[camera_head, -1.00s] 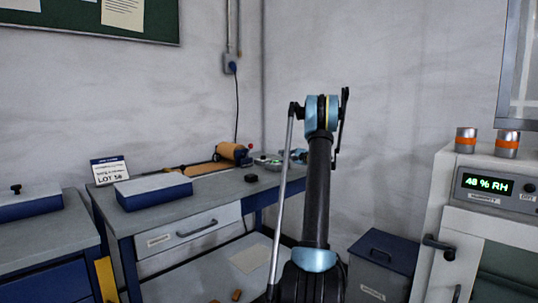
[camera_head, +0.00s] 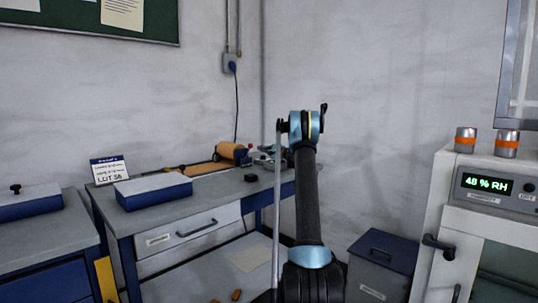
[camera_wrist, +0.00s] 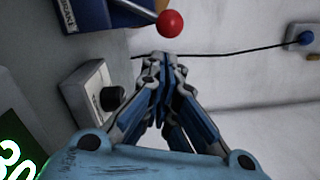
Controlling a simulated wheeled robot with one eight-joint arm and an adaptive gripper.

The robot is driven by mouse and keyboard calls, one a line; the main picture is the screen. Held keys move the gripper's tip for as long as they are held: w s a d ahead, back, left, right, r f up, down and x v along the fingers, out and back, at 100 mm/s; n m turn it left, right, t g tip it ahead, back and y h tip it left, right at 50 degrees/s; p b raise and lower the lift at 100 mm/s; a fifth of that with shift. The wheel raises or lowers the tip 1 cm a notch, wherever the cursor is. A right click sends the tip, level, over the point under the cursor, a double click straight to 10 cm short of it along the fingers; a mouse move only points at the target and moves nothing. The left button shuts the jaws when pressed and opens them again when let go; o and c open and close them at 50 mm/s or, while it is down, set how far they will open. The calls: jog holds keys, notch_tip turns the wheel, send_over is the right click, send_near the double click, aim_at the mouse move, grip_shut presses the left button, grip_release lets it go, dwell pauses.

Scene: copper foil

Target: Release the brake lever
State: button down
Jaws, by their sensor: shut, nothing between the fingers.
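The brake lever shows in the wrist view as a metal rod with a red ball knob (camera_wrist: 170,23). It rises from a dark blue block (camera_wrist: 85,14) with a partly cut-off label. In the head view, my arm largely hides the gripper.
A white box with a black dial (camera_wrist: 112,97) is left of my fingers in the wrist view. A black cable runs to a wall socket (camera_wrist: 300,38). The bench (camera_head: 215,200) holds a copper-coloured roll (camera_head: 232,152) and a blue-sided box (camera_head: 153,192).

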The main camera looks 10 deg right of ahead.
jog(key=shift+x, duration=1.55)
jog(key=shift+d, duration=0.1)
jog(key=shift+a+r, duration=0.1)
jog(key=shift+a, duration=0.35)
jog(key=shift+s+n, duration=0.1)
jog(key=shift+n, duration=0.2)
